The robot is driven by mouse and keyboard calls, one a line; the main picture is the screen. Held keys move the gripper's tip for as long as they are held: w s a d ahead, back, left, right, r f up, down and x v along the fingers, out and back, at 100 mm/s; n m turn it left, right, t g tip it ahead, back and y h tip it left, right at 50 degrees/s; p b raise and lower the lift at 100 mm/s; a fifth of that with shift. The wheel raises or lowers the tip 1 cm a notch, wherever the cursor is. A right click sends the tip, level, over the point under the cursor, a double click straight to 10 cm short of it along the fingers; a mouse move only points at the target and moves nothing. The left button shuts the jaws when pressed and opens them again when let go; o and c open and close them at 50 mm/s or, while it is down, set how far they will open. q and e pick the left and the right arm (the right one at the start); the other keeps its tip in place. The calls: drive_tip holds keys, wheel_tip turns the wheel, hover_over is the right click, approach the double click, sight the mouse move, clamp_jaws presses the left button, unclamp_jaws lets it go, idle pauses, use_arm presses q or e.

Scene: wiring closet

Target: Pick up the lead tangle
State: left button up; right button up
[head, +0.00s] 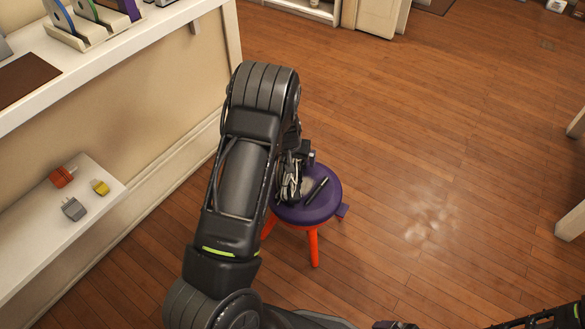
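A round purple stool (325,207) with orange legs stands on the wooden floor, right of my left arm. My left gripper (292,188) points down at the left part of the stool's seat. My own forearm and wrist hide much of it, and I cannot tell whether its fingers are open or shut. I cannot make out a lead tangle for certain; the part of the seat at and behind the gripper is hidden. A dark, thin stick-like piece (317,190) shows on or just above the seat beside the gripper. My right gripper cannot be made out.
A low white shelf (25,250) at the left holds a red plug (62,177), a grey plug (73,208) and a yellow plug (100,187). A higher white shelf (150,30) bears a rack of upright discs. The floor (430,130) right of the stool is clear.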

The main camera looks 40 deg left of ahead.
use_arm(q)
drive_tip(key=shift+c, duration=0.3)
drive_tip(key=c, duration=1.9)
drive_tip(key=shift+r, duration=0.15)
wheel_tip(320, 180, up, 10)
drive_tip(key=p, duration=0.3)
idle(0.4)
